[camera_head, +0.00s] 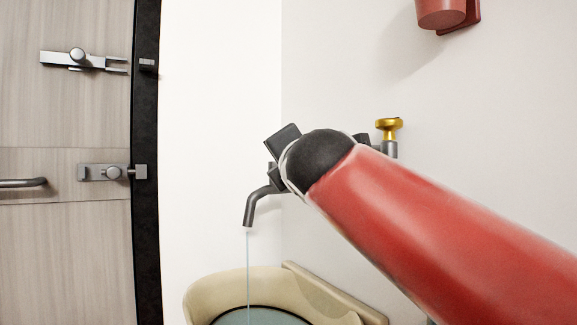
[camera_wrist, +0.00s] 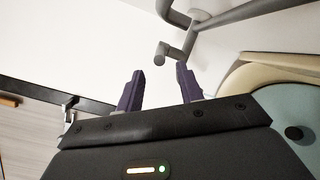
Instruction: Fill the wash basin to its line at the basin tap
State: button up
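The basin tap's dark grey spout (camera_head: 262,203) is in the middle of the head view. A thin stream of water (camera_head: 248,265) runs from it into the cream wash basin (camera_head: 215,290). Blue-green water (camera_head: 255,317) shows at the basin's bottom edge of view; I cannot make out the fill line. The basin (camera_wrist: 265,73) and its water (camera_wrist: 285,105) also show at right in the wrist view. My gripper (camera_wrist: 158,76) is open, its two purple fingers apart with nothing between them. A grey tap part (camera_wrist: 165,50) lies just beyond the fingertips. In the head view my arm hides most of the gripper.
A brass knob (camera_head: 388,126) sits on a grey fitting on the wall, right of my arm. A red container (camera_head: 441,12) hangs on the wall above. A wooden door (camera_head: 65,235) with metal latches is at left. The white wall between door and tap is clear.

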jog(key=shift+a+f, duration=0.1)
jog(key=shift+a, duration=0.1)
jog(key=c, duration=0.4)
jog(key=a, duration=0.1)
jog(key=a+f+m+h, duration=0.1)
jog(key=a+f, duration=0.1)
jog(key=shift+w+m+g+h, duration=0.3)
jog(key=shift+h, duration=0.1)
grip_shut()
jog(key=s+a+m+h, duration=0.5)
jog(key=a+m+h, duration=0.4)
jog(key=m+h, duration=0.15)
jog(key=s+d+f+p+x, duration=0.1)
jog(key=p+x, duration=0.1)
jog(key=x, duration=1)
jog(key=shift+w+d, duration=0.4)
jog(key=shift+d, duration=0.2)
jog(key=shift+y, duration=0.25)
